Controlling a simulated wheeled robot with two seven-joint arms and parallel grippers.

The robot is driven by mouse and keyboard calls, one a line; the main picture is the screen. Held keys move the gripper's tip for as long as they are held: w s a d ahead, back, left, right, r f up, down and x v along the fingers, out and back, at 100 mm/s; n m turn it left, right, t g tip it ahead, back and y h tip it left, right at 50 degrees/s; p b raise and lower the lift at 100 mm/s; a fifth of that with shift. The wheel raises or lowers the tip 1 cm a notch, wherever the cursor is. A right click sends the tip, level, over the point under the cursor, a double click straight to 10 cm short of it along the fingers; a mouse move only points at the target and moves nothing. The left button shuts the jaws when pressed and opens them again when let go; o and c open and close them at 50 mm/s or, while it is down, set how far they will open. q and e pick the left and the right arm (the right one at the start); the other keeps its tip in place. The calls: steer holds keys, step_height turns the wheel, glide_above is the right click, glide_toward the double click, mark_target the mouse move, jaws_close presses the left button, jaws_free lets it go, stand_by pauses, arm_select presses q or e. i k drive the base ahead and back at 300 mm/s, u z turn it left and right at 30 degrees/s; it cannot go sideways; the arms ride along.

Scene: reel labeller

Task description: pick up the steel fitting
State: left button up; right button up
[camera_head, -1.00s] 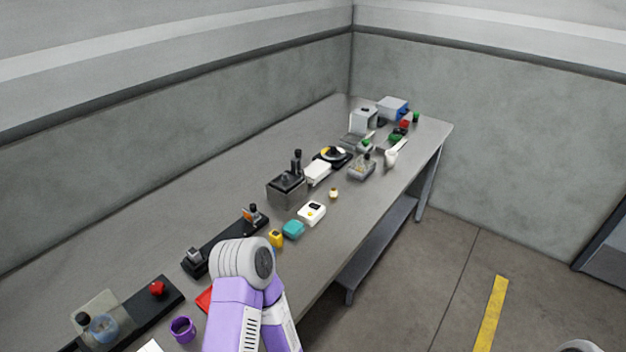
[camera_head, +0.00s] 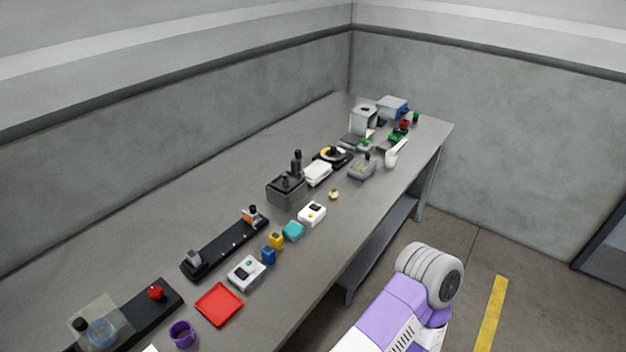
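I cannot single out the steel fitting for certain at this size. A small pale, brass-toned piece (camera_head: 333,195) stands alone on the grey table (camera_head: 225,180), right of the middle row. A grey metal-looking block (camera_head: 194,258) sits at the near end of a black rail (camera_head: 225,250). One of my arms, purple and white with a grey ribbed joint, is at the lower right, over the floor beside the table's front edge. Neither gripper shows, so I see nothing held.
A red tray (camera_head: 219,305), a purple ring (camera_head: 182,333), a white device (camera_head: 246,273) and blue, yellow and teal pieces line the near table. A dark box with a lever (camera_head: 287,189) stands mid-table. Bare tabletop lies along the wall and front edge.

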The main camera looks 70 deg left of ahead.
mark_target(284, 181)
steer(key=i, duration=2.35)
steer(key=u, duration=2.8)
